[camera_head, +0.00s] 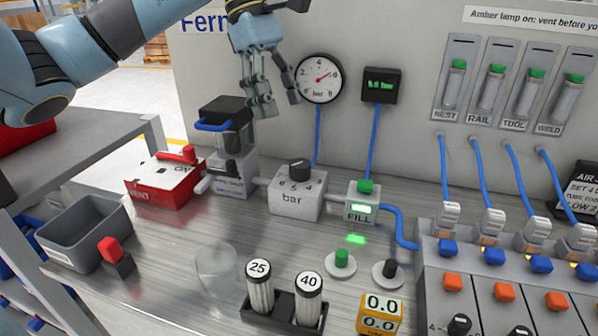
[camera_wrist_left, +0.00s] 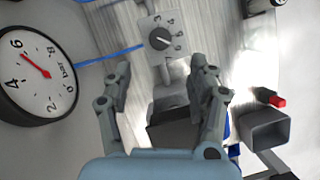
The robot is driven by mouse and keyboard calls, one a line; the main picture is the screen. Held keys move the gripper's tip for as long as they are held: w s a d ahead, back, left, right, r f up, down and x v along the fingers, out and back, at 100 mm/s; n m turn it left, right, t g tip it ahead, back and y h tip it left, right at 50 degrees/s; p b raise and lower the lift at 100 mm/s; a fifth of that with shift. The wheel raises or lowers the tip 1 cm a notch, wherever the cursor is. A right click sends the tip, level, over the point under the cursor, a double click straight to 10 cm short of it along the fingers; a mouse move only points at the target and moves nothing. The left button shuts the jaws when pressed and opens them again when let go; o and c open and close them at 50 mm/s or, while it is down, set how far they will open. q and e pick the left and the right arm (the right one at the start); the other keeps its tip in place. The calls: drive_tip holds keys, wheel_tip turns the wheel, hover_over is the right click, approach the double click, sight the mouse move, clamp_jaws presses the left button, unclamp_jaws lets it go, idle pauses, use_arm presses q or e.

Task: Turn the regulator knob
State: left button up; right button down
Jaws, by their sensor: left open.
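The regulator knob (camera_head: 300,169) is a small black knob on top of a grey block (camera_head: 297,203) marked "bar", with numbers around it. The knob also shows in the left wrist view (camera_wrist_left: 160,39), beyond the fingers, with a pale pointer line on it. My left gripper (camera_head: 266,98) is open and empty, in front of the back panel, above and to the left of the knob and apart from it. Its two fingers (camera_wrist_left: 163,84) stand wide apart in the left wrist view. My right gripper is not in view.
A black-topped filter unit (camera_head: 229,140) and a red vent box (camera_head: 166,184) stand left of the block. A green-lit fill unit (camera_head: 362,204) stands right.

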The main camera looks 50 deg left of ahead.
sight(300, 163)
use_arm(q)
drive_tip(key=p+x, duration=0.1)
drive_tip(key=x, duration=0.9)
drive_tip(key=shift+f, duration=0.1)
drive_tip(key=shift+d+f, duration=0.1)
drive_tip(key=shift+f, duration=0.3)
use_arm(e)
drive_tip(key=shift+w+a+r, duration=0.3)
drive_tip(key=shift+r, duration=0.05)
use_arm(q)
drive_tip(key=shift+c, duration=0.4)
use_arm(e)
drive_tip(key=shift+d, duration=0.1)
use_arm(q)
drive_tip(key=c, duration=1.1)
drive_tip(key=shift+o, duration=0.2)
